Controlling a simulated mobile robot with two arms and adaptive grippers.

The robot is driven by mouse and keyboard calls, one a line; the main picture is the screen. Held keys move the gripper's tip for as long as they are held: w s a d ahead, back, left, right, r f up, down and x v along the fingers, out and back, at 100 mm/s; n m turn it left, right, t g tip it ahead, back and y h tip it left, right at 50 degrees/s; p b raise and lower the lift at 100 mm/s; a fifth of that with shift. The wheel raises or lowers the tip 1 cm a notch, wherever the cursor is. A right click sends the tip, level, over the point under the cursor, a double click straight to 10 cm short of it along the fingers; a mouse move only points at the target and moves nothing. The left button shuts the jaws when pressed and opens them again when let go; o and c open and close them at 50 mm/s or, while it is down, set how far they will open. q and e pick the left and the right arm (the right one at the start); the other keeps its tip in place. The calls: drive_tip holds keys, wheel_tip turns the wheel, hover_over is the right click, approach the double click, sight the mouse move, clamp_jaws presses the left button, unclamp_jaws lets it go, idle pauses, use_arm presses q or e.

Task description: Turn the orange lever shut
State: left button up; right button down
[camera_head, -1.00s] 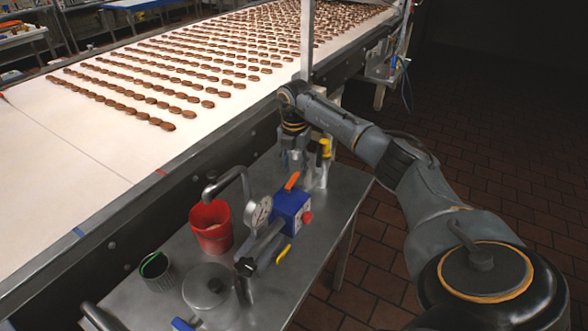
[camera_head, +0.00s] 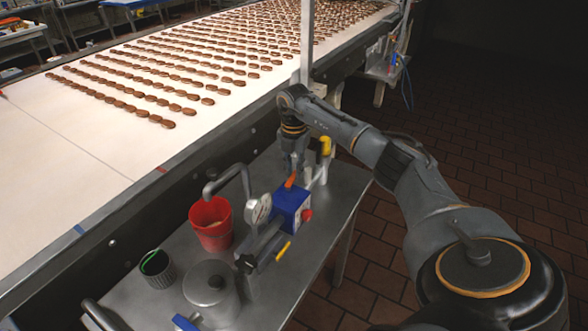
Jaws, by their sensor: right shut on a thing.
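The orange lever (camera_head: 291,180) stands on top of a blue valve box (camera_head: 290,204) on the metal table. My right gripper (camera_head: 292,175) reaches down from above and is shut on the lever. The lever's upper part is hidden between the fingers, and only a short orange piece shows. My left gripper is not in view.
A red cup (camera_head: 211,224) stands under a curved metal spout. A pressure gauge (camera_head: 258,211) sits left of the blue box. A dark cup (camera_head: 157,270) and a lidded metal pot (camera_head: 210,287) stand nearer. A conveyor (camera_head: 75,150) with rows of brown biscuits runs behind the table (camera_head: 335,205).

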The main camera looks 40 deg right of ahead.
drive_tip(key=shift+w, duration=0.1)
drive_tip(key=shift+w+a+n+b, duration=0.35)
drive_tip(key=shift+a+n, duration=0.45)
drive_tip(key=shift+n, duration=1.95)
drive_tip(key=shift+w+a+n+b, duration=0.3)
drive_tip(key=shift+a+n, duration=0.5)
drive_tip(key=shift+n, duration=1.9)
drive_tip(key=shift+w+a+n+b, duration=0.3)
drive_tip(key=shift+a+n, duration=0.5)
drive_tip(key=shift+n, duration=1.95)
drive_tip(key=shift+w, duration=0.1)
drive_tip(key=c, duration=1.3)
unclamp_jaws()
wheel_tip(320, 180, up, 12)
